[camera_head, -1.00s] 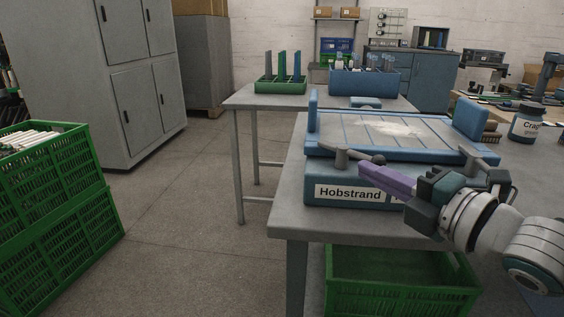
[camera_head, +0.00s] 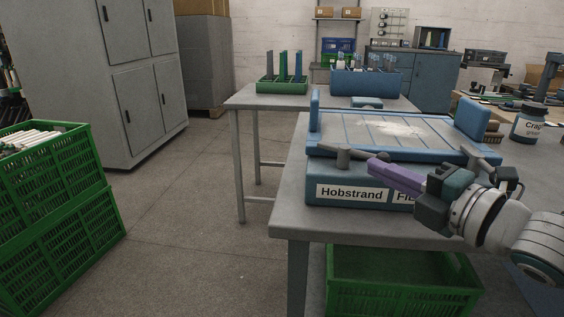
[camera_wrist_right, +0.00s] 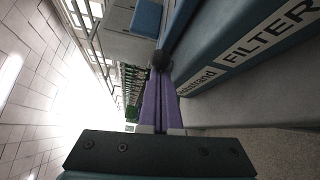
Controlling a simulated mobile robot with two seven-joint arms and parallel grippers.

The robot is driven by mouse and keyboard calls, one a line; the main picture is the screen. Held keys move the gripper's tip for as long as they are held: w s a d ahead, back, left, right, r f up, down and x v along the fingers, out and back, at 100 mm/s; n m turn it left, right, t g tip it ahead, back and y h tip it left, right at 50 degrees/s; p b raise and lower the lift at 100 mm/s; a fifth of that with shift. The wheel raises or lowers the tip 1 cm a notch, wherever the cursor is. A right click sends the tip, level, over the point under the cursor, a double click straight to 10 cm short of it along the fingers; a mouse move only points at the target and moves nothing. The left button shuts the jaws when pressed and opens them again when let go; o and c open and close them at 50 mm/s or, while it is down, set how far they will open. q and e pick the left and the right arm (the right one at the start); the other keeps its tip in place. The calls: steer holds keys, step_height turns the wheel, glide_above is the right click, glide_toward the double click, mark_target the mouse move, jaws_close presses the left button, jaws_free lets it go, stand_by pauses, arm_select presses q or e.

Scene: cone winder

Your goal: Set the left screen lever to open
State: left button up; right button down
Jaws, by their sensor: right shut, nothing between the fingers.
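The blue screen unit (camera_head: 335,172) stands on the grey table, with a label reading "Hobstrand" on its front. The left screen lever (camera_head: 343,153) is a grey bar at the unit's front left corner. My right gripper (camera_head: 371,164) is shut and empty. Its purple fingers point left, with the tips close to the lever's end; I cannot tell whether they touch. In the right wrist view, a dark round knob (camera_wrist_right: 160,59) lies just beyond the closed purple fingers (camera_wrist_right: 163,85). My left gripper is not in view.
Another grey lever (camera_head: 480,152) is at the unit's right, behind my right wrist. A labelled jar (camera_head: 529,124) stands at the right. A green crate (camera_head: 400,285) is below the table. Green crates (camera_head: 60,225) stand on the floor at left.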

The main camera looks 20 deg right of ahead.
steer(key=shift+w+d+b, duration=0.25)
steer(key=shift+w+d, duration=0.05)
steer(key=shift+d, duration=0.35)
steer(key=shift+w+d+b, duration=0.2)
steer(key=shift+w+d, duration=0.05)
steer(key=shift+d, duration=0.4)
steer(key=shift+w+d+f, duration=0.1)
steer(key=shift+d, duration=0.15)
